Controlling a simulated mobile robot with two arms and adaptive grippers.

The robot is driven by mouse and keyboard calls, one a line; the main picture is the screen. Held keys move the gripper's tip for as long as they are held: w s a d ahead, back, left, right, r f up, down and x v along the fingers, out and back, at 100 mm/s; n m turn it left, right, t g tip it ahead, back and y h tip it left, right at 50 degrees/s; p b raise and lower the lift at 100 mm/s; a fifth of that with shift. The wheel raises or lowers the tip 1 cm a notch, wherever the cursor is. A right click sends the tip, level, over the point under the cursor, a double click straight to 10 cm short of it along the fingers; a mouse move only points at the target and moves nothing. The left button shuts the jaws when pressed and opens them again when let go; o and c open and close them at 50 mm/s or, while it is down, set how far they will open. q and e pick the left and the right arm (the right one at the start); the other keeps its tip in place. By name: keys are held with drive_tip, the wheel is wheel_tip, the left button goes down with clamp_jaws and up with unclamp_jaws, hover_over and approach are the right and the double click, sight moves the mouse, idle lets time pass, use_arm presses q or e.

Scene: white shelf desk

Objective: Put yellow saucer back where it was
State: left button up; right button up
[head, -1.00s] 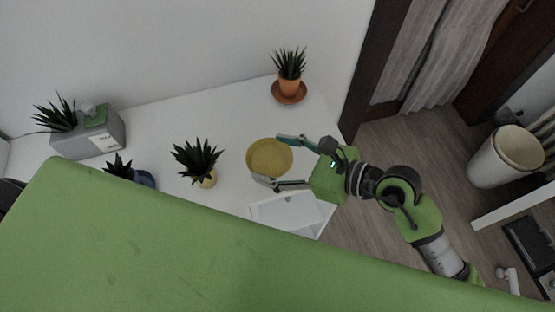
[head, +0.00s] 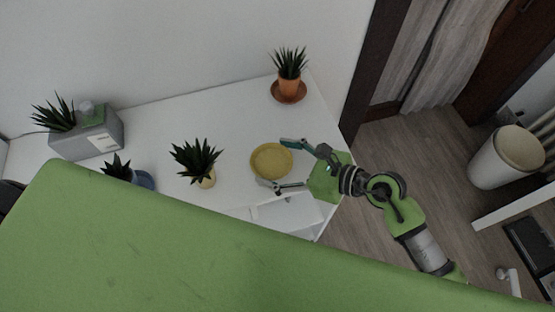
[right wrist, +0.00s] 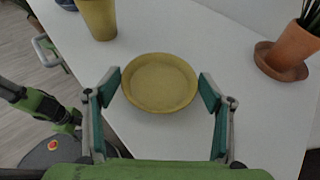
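The yellow saucer (head: 272,160) lies empty and level on the white desk, between the plant in the yellow pot and the desk's right edge. It also shows in the right wrist view (right wrist: 160,84). My right gripper (head: 272,162) reaches in from the right, its two fingers on either side of the saucer's near part. In the right wrist view the fingers (right wrist: 160,90) are spread wide, with narrow gaps between them and the rim. My left gripper does not show in the head view.
A plant in a yellow pot (head: 207,180) stands left of the saucer. A plant in an orange pot on a brown saucer (head: 289,97) stands at the back right. A blue pot (head: 145,180) and a grey box (head: 88,138) are at left. Bare desk lies behind the yellow saucer.

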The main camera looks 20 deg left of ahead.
idle(0.3)
drive_tip(key=shift+r, duration=0.25)
drive_tip(key=v, duration=1)
drive_tip(key=shift+d+f+p, duration=0.1)
drive_tip(key=shift+d+p, duration=0.3)
drive_tip(key=shift+d, duration=0.05)
drive_tip(key=shift+s+d+r, duration=0.2)
drive_tip(key=shift+d+r, duration=0.15)
drive_tip(key=shift+d, duration=0.15)
